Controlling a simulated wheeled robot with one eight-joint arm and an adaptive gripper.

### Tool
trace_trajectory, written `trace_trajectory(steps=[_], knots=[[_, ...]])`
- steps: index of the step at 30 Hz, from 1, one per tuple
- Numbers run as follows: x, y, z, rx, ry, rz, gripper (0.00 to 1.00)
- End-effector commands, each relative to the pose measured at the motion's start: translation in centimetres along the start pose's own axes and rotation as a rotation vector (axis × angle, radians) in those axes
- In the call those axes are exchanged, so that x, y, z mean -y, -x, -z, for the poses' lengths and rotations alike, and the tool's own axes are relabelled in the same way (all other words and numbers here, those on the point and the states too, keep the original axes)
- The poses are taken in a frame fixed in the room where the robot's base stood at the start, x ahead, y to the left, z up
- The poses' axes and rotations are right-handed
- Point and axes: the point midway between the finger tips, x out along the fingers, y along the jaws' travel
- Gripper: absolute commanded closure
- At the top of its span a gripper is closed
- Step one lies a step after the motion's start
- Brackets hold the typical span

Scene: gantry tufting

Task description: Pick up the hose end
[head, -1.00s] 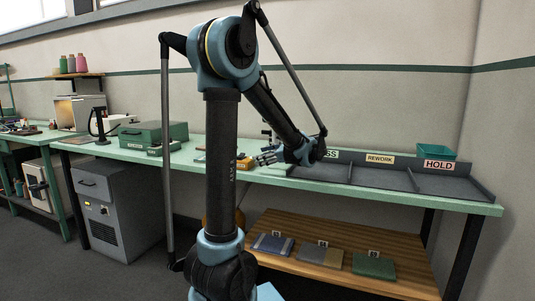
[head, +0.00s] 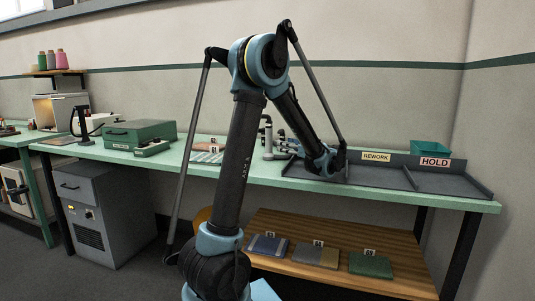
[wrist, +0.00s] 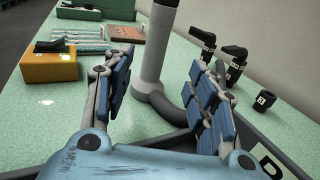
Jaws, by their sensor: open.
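My gripper (wrist: 163,92) is open in the wrist view, with blue-padded fingers to either side of a pale upright tube (wrist: 158,40). A dark grey curved piece (wrist: 170,110) bends from the tube's foot towards the right finger. This curved piece looks like the hose end, but I cannot tell for sure. I see no grip on it, and the right finger hides part of it. In the head view my gripper (head: 288,146) is over the green bench, beside a grey upright fixture (head: 267,137).
An orange block (wrist: 48,66) with a black top stands left of my gripper. Several black-handled fittings (wrist: 234,62) stand to the right. A grey divided tray (head: 385,178) with REWORK and HOLD signs lies right on the bench (head: 225,170). A green case (head: 140,133) stands left.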

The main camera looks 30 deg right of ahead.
Motion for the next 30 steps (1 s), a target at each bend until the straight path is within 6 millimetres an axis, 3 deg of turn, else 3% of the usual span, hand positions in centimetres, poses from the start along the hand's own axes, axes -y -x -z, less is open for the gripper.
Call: trace_trajectory(steps=[9, 20, 30], knots=[[-0.1, -5.0, 0.0, 0.0, 0.001, -0.003, 0.48], [-0.3, -6.9, 0.0, -0.001, 0.001, -0.002, 0.48], [-0.8, -11.0, 0.0, -0.001, 0.001, -0.003, 0.48]])
